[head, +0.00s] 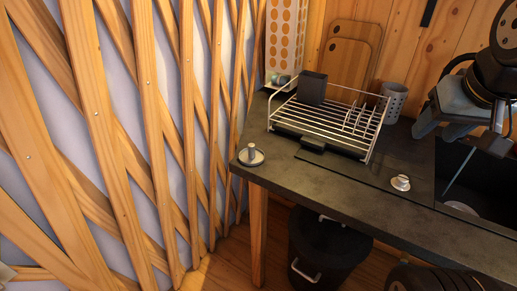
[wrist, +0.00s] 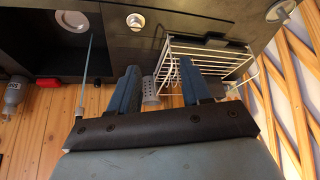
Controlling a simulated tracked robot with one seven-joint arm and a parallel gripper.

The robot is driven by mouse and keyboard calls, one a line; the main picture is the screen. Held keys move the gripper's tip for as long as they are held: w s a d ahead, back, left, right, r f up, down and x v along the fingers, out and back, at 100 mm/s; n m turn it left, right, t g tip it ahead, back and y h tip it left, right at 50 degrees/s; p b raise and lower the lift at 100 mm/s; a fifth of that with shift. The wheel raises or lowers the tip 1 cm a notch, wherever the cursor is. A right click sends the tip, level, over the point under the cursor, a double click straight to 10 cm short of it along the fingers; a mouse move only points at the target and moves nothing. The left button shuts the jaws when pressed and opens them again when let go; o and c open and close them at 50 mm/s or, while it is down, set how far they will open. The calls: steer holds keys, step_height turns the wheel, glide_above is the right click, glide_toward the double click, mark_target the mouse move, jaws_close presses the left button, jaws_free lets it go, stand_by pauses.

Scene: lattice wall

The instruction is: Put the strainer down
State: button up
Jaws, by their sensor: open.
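A small silver round piece with a raised middle, which looks like the strainer (head: 400,183), lies on the dark counter (head: 340,187) left of the sink. It also shows near the top of the wrist view (wrist: 135,21). My gripper (head: 460,128) is above the counter's right part, by the sink. In the wrist view my gripper's two blue-grey fingers (wrist: 160,88) are spread apart with nothing between them. The strainer is apart from the fingers, beyond their tips.
A knobbed round metal piece (head: 251,156) sits at the left corner. The dark sink (head: 480,185) is at right. A black bin (head: 325,250) stands below.

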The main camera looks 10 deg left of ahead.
steer(key=shift+o, duration=0.2)
steer(key=shift+w+a, duration=0.1)
steer(key=shift+w, duration=0.05)
steer(key=n+g+y, duration=0.1)
steer(key=n, duration=0.2)
glide_above(252, 146)
steer(key=s, duration=0.2)
step_height(252, 146, down, 17)
steer(key=shift+r, duration=0.1)
steer(key=shift+f, duration=0.85)
steer(key=x, duration=0.4)
steer(key=shift+w+f, duration=0.25)
steer(key=shift+w, duration=0.2)
steer(key=shift+s+r, duration=0.2)
steer(key=shift+s, duration=0.1)
steer(key=shift+s+r, duration=0.1)
steer(key=shift+s, duration=0.15)
steer(key=c, duration=0.3)
steer(key=shift+w+f, duration=0.2)
steer(key=shift+w, duration=0.1)
steer(key=c, duration=0.5)
jaws_close()
